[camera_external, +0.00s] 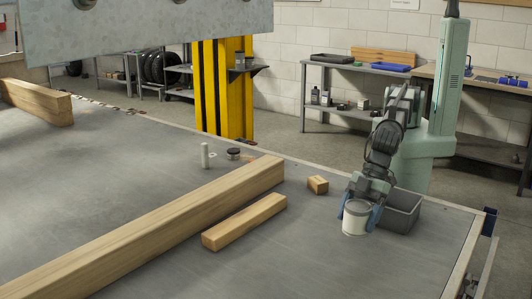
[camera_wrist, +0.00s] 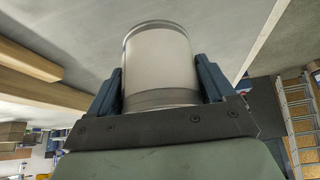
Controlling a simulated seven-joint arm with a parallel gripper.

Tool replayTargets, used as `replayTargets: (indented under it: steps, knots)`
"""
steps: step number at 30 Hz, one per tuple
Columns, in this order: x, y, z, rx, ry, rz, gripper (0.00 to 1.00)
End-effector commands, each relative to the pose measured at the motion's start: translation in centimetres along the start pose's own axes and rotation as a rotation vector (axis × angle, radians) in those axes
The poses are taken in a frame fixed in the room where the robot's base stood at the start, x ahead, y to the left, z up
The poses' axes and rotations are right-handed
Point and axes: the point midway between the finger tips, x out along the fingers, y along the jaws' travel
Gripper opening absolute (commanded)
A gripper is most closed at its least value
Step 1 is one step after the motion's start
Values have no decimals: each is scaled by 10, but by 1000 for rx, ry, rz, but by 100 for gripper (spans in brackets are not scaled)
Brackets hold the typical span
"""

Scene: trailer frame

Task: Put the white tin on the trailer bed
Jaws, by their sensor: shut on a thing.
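The white tin (camera_external: 355,219) is upright near the right end of the grey trailer bed (camera_external: 310,262). My gripper (camera_external: 360,212) is shut on it, with one blue finger on each side. The tin also shows in the wrist view (camera_wrist: 160,62), held between the two dark blue fingers of my gripper (camera_wrist: 159,80). I cannot tell whether the tin's base touches the bed or is just above it.
A grey bin (camera_external: 403,214) stands right behind the tin. A small wood block (camera_external: 317,184), a short beam (camera_external: 245,222) and a long beam (camera_external: 170,225) lie to the left. A white cylinder (camera_external: 205,155) and a dark-lidded tin (camera_external: 233,154) stand farther back. Bed in front is clear.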

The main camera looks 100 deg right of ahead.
Motion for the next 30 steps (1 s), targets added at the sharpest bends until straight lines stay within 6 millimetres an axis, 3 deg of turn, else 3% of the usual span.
replayTargets:
  steps: [1, 7, 30]
  knots:
    - [-3, -13, 4, -14, 1, -8, 38]
    - [-10, -48, 16, -49, 1, -28, 38]
    - [72, -44, 62, -46, -1, -24, 38]
